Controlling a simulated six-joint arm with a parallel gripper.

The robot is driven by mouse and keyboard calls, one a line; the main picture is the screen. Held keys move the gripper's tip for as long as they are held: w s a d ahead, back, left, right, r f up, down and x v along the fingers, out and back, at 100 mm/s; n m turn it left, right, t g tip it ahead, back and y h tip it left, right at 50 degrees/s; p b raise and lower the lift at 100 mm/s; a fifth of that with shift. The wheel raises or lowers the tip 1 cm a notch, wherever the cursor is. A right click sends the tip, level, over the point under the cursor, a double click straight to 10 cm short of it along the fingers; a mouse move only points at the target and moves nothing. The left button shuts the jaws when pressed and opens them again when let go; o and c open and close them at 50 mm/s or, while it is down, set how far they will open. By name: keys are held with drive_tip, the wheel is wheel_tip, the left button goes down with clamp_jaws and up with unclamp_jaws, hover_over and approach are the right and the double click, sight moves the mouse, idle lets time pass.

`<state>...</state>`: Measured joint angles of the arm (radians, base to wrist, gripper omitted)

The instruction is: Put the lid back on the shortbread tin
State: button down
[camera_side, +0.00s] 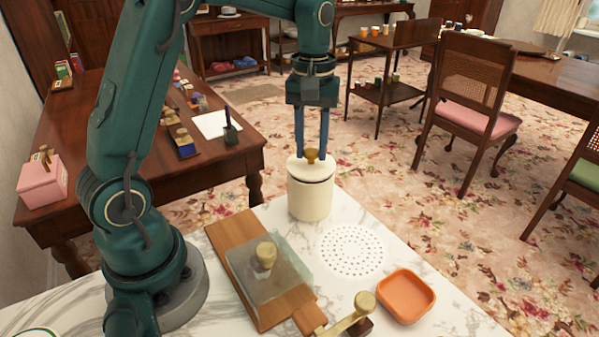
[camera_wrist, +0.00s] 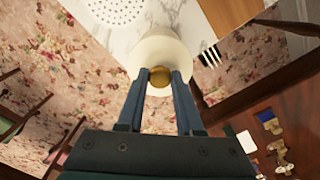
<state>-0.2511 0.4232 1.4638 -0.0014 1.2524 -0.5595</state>
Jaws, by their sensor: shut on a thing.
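The shortbread tin (camera_side: 310,200) is a cream cylinder standing upright on the marble worktop. Its cream lid (camera_side: 299,171) has a brass knob (camera_side: 312,153) and sits at the top of the tin, with a thin dark line between them. I cannot tell whether the lid is fully seated. My gripper (camera_side: 312,148) points straight down from above, its blue fingers closed on the knob. In the wrist view the gripper (camera_wrist: 159,74) pinches the knob (camera_wrist: 159,82), with the pale lid (camera_wrist: 163,50) around it; the lid hides most of the tin.
A dark wooden desk (camera_side: 125,150) stands left.

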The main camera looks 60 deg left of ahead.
idle(0.3)
unclamp_jaws()
idle(0.3)
drive_tip(key=shift+r, duration=3.5)
clamp_jaws()
